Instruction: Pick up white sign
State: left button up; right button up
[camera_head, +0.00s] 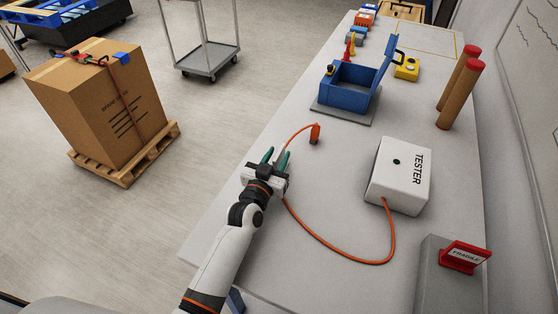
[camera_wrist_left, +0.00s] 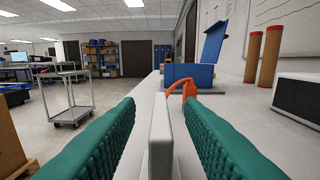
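My left gripper (camera_head: 275,157) is over the near left part of the bench, its two green fingers spread apart. In the left wrist view the left gripper (camera_wrist_left: 165,135) has a thin pale upright panel (camera_wrist_left: 161,130) between its fingers, seen edge-on. It looks like the white sign; its face and any print cannot be seen. A gap shows on each side of it, so the fingers are around it without visible contact. In the head view only a small grey sliver shows between the fingers. My right gripper is not in view.
The bench (camera_head: 330,220) holds a white TESTER box (camera_head: 400,175), an orange cable (camera_head: 345,258) running past my gripper to an orange probe (camera_head: 315,134), an open blue box (camera_head: 348,97), brown tubes (camera_head: 456,95) and a red FRAGILE holder (camera_head: 463,256) on a grey block.

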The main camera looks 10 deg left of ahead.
pick_arm(q)
jog(key=shift+w+d+f, duration=0.1)
jog(key=shift+w+d, duration=0.05)
jog(key=shift+w, duration=0.65)
grip_shut()
